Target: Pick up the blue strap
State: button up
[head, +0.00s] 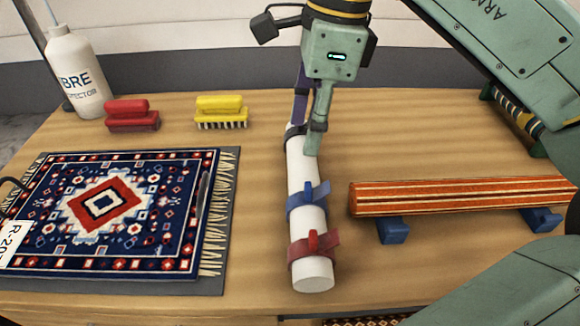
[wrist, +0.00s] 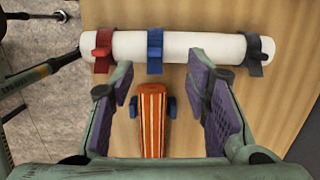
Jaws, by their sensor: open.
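The blue strap (head: 307,201) is wrapped around the middle of a white roll (head: 305,175) lying on the wooden table. Its tab stands up on top. In the wrist view the blue strap (wrist: 155,51) is between a red strap (wrist: 103,51) and a dark grey strap (wrist: 254,54). My gripper (head: 308,140) is open and empty. In the head view it is over the roll's far end, close to the dark strap, which it partly hides. In the wrist view the blue strap shows beyond and between the fingertips (wrist: 165,88), apart from them.
An orange striped bar (head: 455,196) rests on blue supports (head: 391,230) to the right. A patterned rug (head: 105,205) on a dark board is at left. A red brush (head: 132,117), a yellow brush (head: 221,112) and a white bottle (head: 75,72) stand behind it.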

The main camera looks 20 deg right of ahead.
send_over(309, 186)
jog(key=f, duration=0.5)
jog(key=shift+w+p, duration=0.2)
jog(key=shift+p, duration=0.15)
jog(key=f, duration=0.1)
jog(key=f+p, duration=0.1)
jog(key=f, duration=0.3)
jog(key=shift+s+p, duration=0.25)
jog(key=shift+p, duration=0.15)
jog(key=shift+f, duration=0.3)
jog(key=shift+c, duration=0.3)
grip_shut()
